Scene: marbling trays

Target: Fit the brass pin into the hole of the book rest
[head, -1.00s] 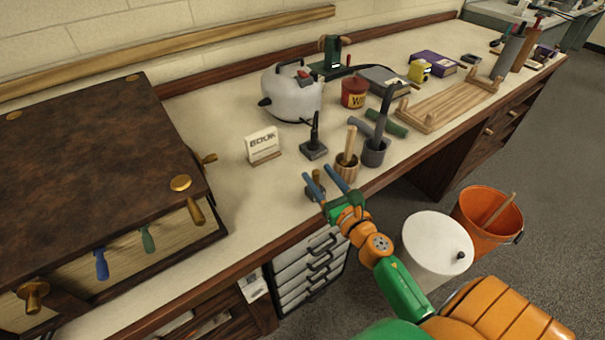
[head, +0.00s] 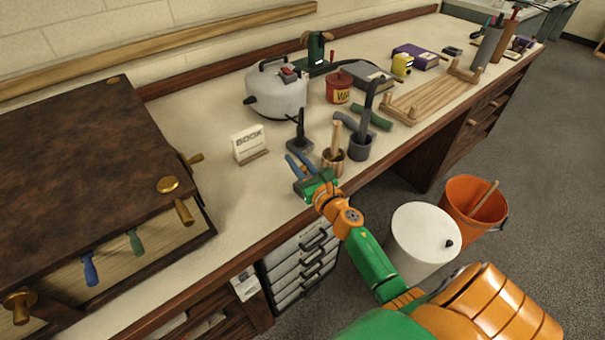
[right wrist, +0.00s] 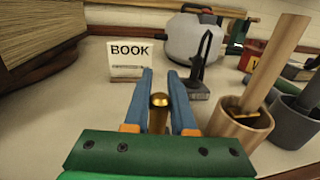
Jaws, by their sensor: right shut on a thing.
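My right gripper (head: 292,157) is over the bench near its front edge, its blue fingers pointing toward the back. In the right wrist view the right gripper (right wrist: 159,72) is shut on the brass pin (right wrist: 159,104), whose rounded head shows between the fingers. The pin's lower end is hidden, so I cannot tell whether it is clear of the bench. A long wooden frame with upright end pegs (head: 430,97) lies on the right of the bench and may be the book rest. I cannot make out its hole. My left gripper is not in view.
A BOOK card (head: 248,140) and a black stand (head: 299,141) are behind the gripper. A wooden cup (head: 333,163) and grey pot (head: 360,147) stand to its right. A white kettle (head: 277,93) is farther back. Bench space left of the gripper is clear.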

